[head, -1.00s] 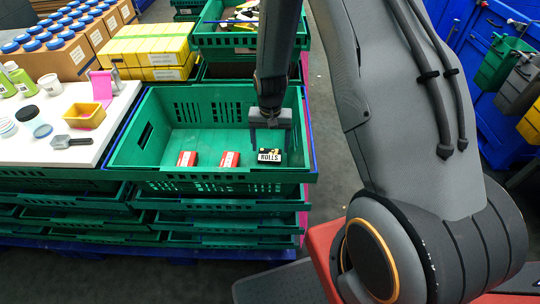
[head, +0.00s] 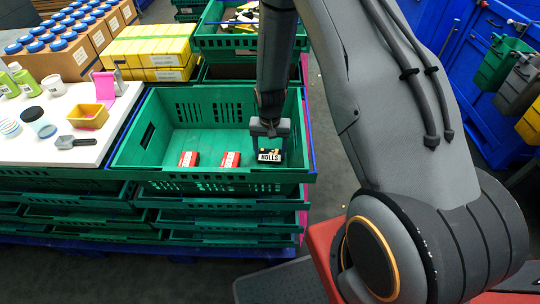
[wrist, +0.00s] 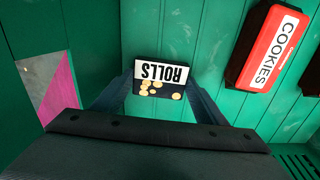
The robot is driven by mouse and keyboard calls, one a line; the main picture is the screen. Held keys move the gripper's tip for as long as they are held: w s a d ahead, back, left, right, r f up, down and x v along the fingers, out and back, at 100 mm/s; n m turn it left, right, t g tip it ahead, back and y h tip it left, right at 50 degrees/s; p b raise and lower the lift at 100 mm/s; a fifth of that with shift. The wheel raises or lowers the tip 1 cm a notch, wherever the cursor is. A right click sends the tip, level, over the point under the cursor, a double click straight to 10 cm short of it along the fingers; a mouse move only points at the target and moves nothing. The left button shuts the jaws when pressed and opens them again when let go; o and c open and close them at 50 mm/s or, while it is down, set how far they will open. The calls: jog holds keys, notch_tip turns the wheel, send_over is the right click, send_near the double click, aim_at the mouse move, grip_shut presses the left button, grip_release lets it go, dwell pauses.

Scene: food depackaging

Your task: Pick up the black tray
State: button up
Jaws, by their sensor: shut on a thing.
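The black tray, labelled ROLLS (head: 269,156), is at the right end of the front row inside the green crate (head: 214,181). In the wrist view the black tray (wrist: 160,78) shows its white label and pale round rolls printed on black. My gripper (head: 270,142) is directly over it, pointing down. In the wrist view the fingers of my gripper (wrist: 160,86) are on both sides of the tray, shut on it. I cannot tell whether the tray is clear of the crate floor.
Two red packs (head: 231,159) (head: 189,159) lie to the left in the crate; the nearer one reads COOKIES (wrist: 268,48) in the wrist view. Crate walls stand close by on the right. A white table (head: 50,150) with bottles and tubs is at left.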

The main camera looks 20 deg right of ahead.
aim_at(270, 154)
jog(key=shift+r+b, duration=1.3)
jog(key=shift+r, duration=3.7)
